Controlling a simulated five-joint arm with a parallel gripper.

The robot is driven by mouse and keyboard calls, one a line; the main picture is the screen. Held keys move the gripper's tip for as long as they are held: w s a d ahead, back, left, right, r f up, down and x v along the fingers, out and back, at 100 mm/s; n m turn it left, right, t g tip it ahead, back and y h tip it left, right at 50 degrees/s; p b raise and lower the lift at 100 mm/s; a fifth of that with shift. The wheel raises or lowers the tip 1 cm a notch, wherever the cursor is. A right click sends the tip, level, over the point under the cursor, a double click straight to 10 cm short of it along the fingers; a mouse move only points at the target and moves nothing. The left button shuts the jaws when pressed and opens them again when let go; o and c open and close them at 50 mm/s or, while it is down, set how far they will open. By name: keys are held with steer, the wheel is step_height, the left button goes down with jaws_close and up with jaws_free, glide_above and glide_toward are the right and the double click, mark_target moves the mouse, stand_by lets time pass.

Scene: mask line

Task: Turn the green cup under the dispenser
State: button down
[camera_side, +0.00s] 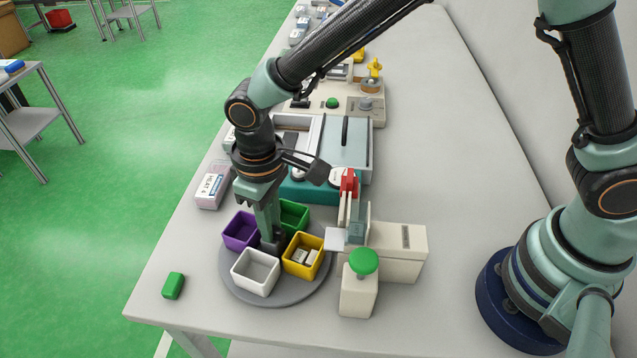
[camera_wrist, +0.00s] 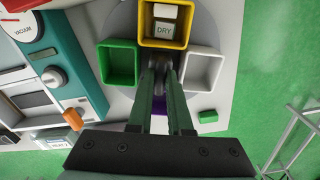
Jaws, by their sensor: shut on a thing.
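A grey round turntable (camera_side: 240,290) carries open square cups. The green cup (camera_side: 294,214) is on its far side, and the yellow cup (camera_side: 304,268) is at the right by the dispenser (camera_side: 397,250). The dispenser's pale chute (camera_side: 336,239) reaches over the yellow cup's edge. Small labelled pieces lie in the yellow cup; one reads DRY in the wrist view. The white cup (camera_side: 255,280) is in front and the purple cup (camera_side: 239,234) at the left. My gripper (camera_side: 271,243) points down among the cups, shut on the dark centre knob (camera_wrist: 158,74). The green cup also shows in the wrist view (camera_wrist: 118,64).
A green-topped button post (camera_side: 362,261) stands right of the turntable. A small green block (camera_side: 173,286) lies near the table's left front edge. A pink labelled box (camera_side: 211,188) and a teal machine (camera_side: 298,187) stand behind. The right table strip is clear.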

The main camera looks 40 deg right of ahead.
steer(key=shift+w+r+m, duration=0.1)
steer(key=shift+m, duration=7.3)
steer(key=c, duration=0.8)
jaws_free()
steer(key=shift+c, duration=0.2)
step_height(320, 180, up, 12)
